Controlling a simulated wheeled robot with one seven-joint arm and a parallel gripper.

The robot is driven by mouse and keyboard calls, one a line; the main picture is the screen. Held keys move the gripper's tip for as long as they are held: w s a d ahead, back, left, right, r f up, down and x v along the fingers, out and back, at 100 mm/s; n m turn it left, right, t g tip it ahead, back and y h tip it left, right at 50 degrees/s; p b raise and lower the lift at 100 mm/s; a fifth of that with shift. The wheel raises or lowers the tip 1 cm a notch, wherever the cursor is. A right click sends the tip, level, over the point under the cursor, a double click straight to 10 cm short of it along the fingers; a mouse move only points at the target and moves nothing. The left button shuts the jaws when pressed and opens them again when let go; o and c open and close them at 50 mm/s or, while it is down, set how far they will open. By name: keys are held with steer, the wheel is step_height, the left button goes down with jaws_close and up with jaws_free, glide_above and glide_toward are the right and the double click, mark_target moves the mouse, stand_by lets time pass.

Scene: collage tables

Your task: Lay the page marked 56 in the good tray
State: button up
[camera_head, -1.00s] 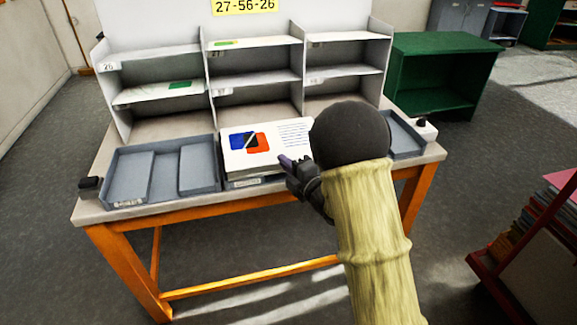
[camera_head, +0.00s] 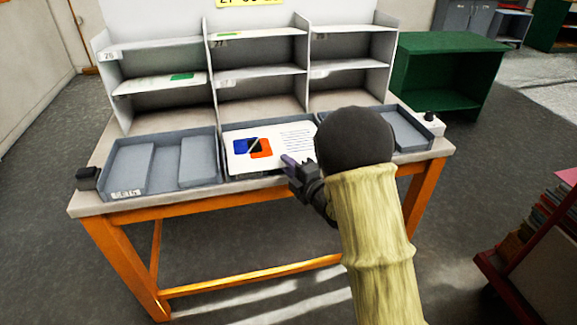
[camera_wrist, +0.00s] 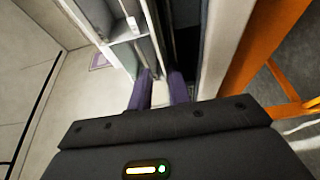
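A white page (camera_head: 285,153) with a blue and orange picture and lines of text lies flat in the middle grey tray (camera_head: 228,176). I cannot read a number 56 on it. The tray's label is hidden or unreadable, so I cannot tell whether it is the good tray. My gripper (camera_head: 290,163) is over the tray's front right part, close to the page's lower right edge. In the wrist view the purple fingertips of my gripper (camera_wrist: 159,88) stand apart, with nothing seen held between them.
A left grey tray (camera_head: 166,165) with inner blocks and a right grey tray (camera_head: 416,142) flank the middle one on the table (camera_head: 85,196). A white shelf rack (camera_head: 260,88) stands behind. A green cabinet (camera_head: 450,70) is beyond the right.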

steer(key=shift+o, duration=0.5)
steer(key=b+v, duration=1.2)
steer(key=v, duration=0.5)
steer(key=shift+s+d+f, duration=0.1)
steer(key=shift+s+d, duration=0.05)
